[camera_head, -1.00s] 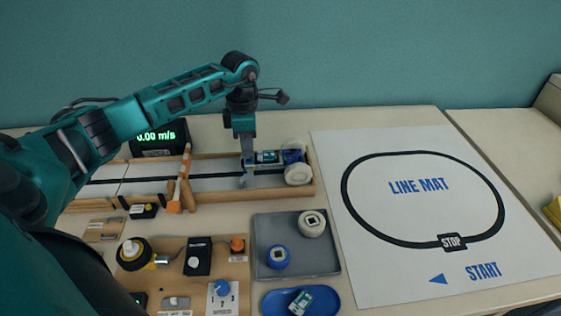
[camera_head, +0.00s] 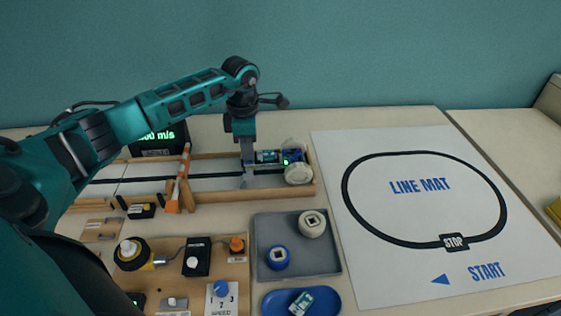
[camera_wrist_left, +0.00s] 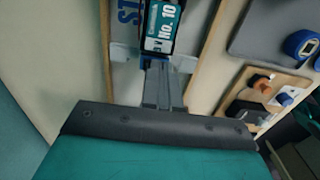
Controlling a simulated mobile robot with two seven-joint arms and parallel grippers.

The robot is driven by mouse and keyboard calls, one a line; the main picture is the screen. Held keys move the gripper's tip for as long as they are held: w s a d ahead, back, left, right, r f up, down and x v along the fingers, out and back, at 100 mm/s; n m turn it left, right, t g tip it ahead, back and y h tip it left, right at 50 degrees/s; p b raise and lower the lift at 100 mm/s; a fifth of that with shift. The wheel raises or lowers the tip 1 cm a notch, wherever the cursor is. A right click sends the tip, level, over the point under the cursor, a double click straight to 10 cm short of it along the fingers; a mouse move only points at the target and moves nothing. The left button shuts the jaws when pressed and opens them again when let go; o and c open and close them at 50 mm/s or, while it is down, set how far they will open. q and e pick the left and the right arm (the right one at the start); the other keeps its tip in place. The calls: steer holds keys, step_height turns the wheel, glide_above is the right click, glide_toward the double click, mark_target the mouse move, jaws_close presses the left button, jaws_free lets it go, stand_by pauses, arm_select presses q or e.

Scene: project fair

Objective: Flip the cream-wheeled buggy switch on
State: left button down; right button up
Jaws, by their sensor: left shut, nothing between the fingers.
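The cream-wheeled buggy (camera_head: 295,174) stands at the right end of the wooden track. A small green light shows on its blue body, near the wheels. In the left wrist view its teal and black body (camera_wrist_left: 163,28) carries a "NO. 10" label. My left gripper (camera_head: 248,183) points down, shut and empty, just left of the buggy over the track. In the left wrist view the closed fingers (camera_wrist_left: 160,66) reach to the near end of the labelled body; I cannot tell whether they touch. The switch itself cannot be made out. My right gripper is not in view.
The walled track (camera_head: 220,195) has an orange-striped barrier (camera_head: 184,170) across its left part. A speed display (camera_head: 175,135) stands behind. In front are a grey tray (camera_head: 325,262) with two wheels, a blue dish (camera_head: 330,301) and a control board. The line mat (camera_head: 400,270) lies right.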

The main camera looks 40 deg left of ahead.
arm_select(q)
steer(key=shift+f, duration=0.2)
steer(key=shift+r, duration=0.15)
steer(key=shift+r+p, duration=2.7)
steer(key=shift+r, duration=0.75)
